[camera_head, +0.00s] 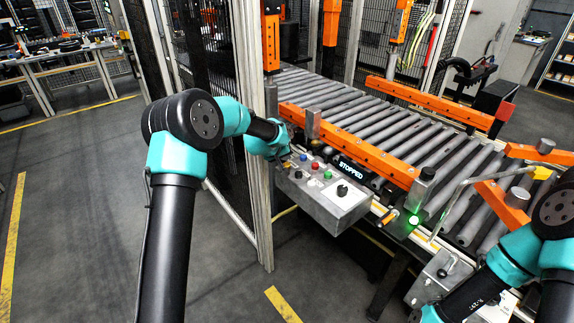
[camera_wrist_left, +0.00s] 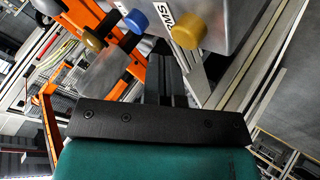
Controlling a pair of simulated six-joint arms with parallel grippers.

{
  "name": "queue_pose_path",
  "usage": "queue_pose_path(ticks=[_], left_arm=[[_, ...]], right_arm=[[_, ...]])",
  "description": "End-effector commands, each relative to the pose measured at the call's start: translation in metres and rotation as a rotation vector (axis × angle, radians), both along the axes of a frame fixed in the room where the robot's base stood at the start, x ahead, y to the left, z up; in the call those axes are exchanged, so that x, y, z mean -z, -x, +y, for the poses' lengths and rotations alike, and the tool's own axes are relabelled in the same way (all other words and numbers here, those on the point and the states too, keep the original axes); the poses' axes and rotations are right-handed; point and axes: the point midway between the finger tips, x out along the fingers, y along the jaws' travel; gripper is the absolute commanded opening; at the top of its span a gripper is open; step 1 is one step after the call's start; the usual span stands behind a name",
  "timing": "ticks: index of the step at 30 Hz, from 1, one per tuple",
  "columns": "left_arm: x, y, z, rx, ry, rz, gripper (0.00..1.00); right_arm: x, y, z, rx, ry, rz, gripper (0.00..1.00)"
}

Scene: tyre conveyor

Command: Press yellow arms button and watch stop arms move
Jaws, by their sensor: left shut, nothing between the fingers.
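The grey control box (camera_head: 322,207) stands at the front of the conveyor with several coloured buttons on its sloped top. My left gripper (camera_head: 287,155) is at the box's left end, shut and empty, and partly covers the buttons there. A yellow button (camera_head: 286,165) shows only in part beside it. In the left wrist view, a yellow button (camera_wrist_left: 188,32) sits by a label of which "MS" can be read, a blue button (camera_wrist_left: 136,20) is to its left and another yellow button (camera_wrist_left: 93,42) further left. Contact cannot be told. My right arm is at the right edge; its gripper is out of view.
A display (camera_head: 352,168) reads "STOPPED" behind the box. The roller conveyor (camera_head: 390,125) with orange rails runs behind it. A green light (camera_head: 413,220) glows at its front edge. A mesh fence post (camera_head: 258,190) stands close to my left forearm.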

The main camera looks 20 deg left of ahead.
Motion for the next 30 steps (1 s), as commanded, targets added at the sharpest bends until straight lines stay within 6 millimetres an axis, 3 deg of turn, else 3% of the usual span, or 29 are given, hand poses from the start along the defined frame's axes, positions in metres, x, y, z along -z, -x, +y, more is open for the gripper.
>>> queue_pose_path(ticks=[30], left_arm=[[0.0081,-0.0001,0.0001,0.001,0.0,0.001,0.0]], right_arm=[[0.0,0.0,0.0,0.0,0.0,0.0,0.43]])
